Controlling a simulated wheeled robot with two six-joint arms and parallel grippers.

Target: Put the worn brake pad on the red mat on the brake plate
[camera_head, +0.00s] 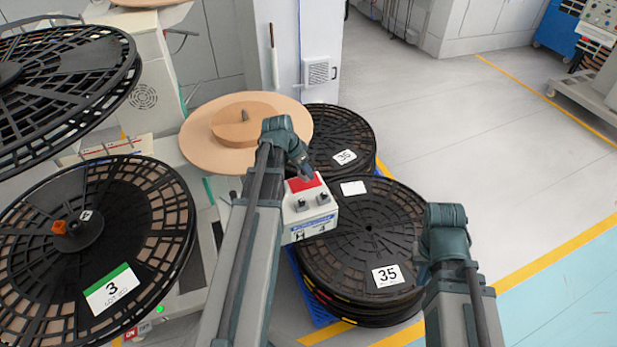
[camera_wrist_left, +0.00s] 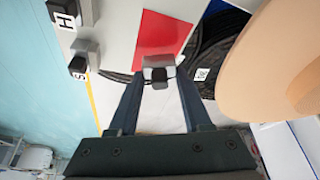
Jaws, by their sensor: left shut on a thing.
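My left gripper (camera_head: 306,172) is above the white brake plate (camera_head: 298,228), near its red mat (camera_head: 303,184). The red mat fills the upper middle of the left wrist view (camera_wrist_left: 163,38). There, my left gripper (camera_wrist_left: 157,82) is shut on a small block with a black face and grey edge, the worn brake pad (camera_wrist_left: 159,75). The pad overlaps the mat's near edge in that view; I cannot tell whether it touches. My right arm is at the right of the head view; its fingers are not clearly seen.
Two dark knobs on grey blocks, marked H (camera_wrist_left: 62,20) and S (camera_wrist_left: 78,64), stand beside the mat. Black reels (camera_head: 365,235) stand right of the plate. A tan disc (camera_head: 200,145) is behind it. Large reels (camera_head: 140,225) fill the left.

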